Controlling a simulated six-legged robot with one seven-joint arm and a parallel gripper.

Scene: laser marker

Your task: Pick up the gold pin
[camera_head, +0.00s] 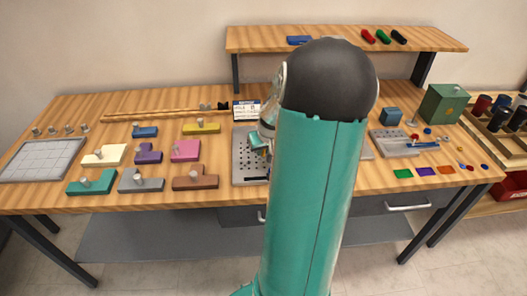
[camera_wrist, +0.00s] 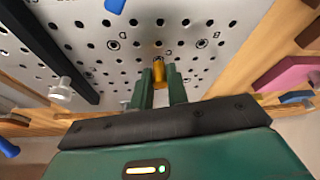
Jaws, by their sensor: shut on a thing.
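The gold pin (camera_wrist: 159,70) stands out in the wrist view, between the two green fingers of my gripper (camera_wrist: 161,82). The fingers are shut on it. Its far end is at or close to the perforated grey plate (camera_wrist: 110,25); I cannot tell whether it still sits in a hole. In the head view my gripper (camera_head: 260,150) is partly hidden behind my own arm, over the grey plate (camera_head: 243,172). The pin is not visible in the head view.
Coloured blocks with knobs, such as a pink one (camera_head: 185,150) and a brown one (camera_head: 195,178), lie left of the plate. A white label card (camera_head: 246,110) stands behind it. A grey tray (camera_head: 394,143) and a green box (camera_head: 443,104) are on the right.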

